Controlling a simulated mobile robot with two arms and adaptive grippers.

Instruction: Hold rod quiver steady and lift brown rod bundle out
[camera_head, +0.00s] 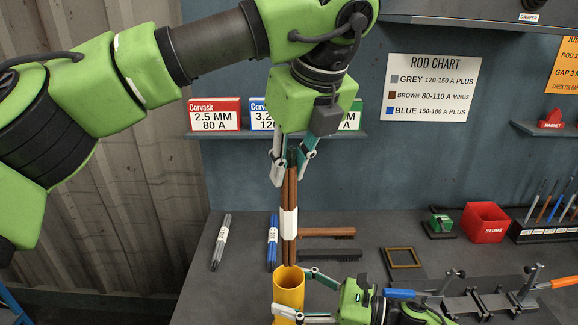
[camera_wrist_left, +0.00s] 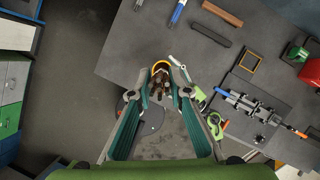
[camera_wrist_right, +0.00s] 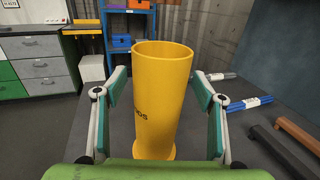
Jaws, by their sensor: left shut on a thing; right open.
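The brown rod bundle (camera_head: 290,190), with a white band, hangs upright in my left gripper (camera_head: 291,172), which is shut on its upper end. The yellow rod quiver (camera_head: 288,298) stands upright below. In the head view the bundle's lower end meets the quiver's rim. The right wrist view shows the quiver (camera_wrist_right: 162,105) with no rods sticking out of its mouth. My right gripper (camera_head: 298,297) is open, one finger on each side of the quiver, with gaps showing in the right wrist view. In the left wrist view the bundle (camera_wrist_left: 163,85) shows end-on over the quiver's rim.
Grey rods (camera_head: 221,242) and blue rods (camera_head: 272,243) lie on the bench left of the bundle. A brown bar (camera_head: 327,232) and a dark bar (camera_head: 330,255) lie to the right. A red stubs bin (camera_head: 485,222) and a clamp fixture (camera_head: 490,303) stand further right.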

